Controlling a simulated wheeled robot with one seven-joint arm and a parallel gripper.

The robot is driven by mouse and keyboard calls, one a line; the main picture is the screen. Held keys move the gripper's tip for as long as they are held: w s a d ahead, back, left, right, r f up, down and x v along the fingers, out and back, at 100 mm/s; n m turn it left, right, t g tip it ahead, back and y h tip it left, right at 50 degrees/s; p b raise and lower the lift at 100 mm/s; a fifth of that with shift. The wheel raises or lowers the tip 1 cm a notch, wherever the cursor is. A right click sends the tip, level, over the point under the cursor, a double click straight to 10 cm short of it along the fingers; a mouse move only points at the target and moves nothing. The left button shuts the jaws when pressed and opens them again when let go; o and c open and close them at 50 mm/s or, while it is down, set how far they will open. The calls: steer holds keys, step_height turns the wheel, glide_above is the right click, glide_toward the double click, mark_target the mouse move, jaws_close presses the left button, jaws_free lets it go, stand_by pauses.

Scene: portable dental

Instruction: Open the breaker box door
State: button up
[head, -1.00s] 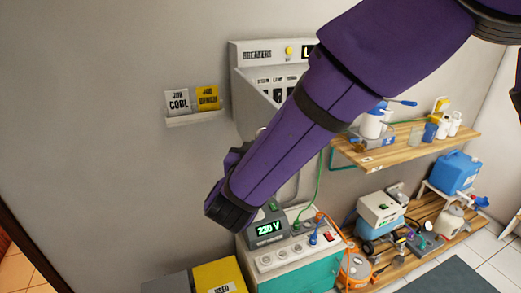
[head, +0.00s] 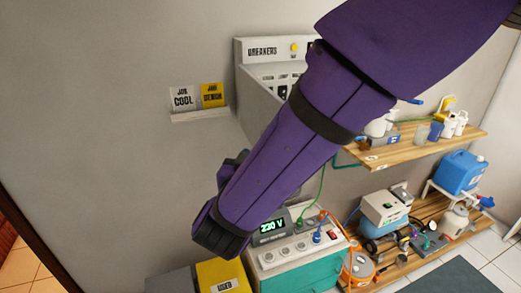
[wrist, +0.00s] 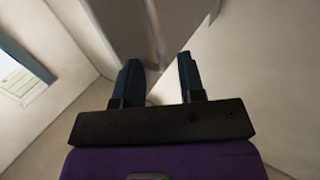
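The breaker box (head: 262,51), labelled BREAKERS, is on the wall in the head view, and my arm covers its right side. Its pale door (head: 258,108) stands out from the wall on the left, and rows of switches show inside. In the wrist view my gripper (wrist: 160,75) has two dark blue fingers spread apart. A pale panel lies just beyond and to the right of them, and a grey vertical edge is above. I cannot tell whether the fingers touch the door. In the head view my arm hides the fingers.
Below stands a power unit (head: 290,252) with a 230 V display and plugged cables. A small ledge holds two job cards (head: 196,97). At right, wooden shelves (head: 415,148) carry bottles and equipment. A yellow bin (head: 222,275) stands at the bottom. The left wall is clear.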

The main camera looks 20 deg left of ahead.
steer(key=s, duration=0.4)
steer(key=shift+s+d, duration=0.25)
steer(key=shift+s, duration=0.15)
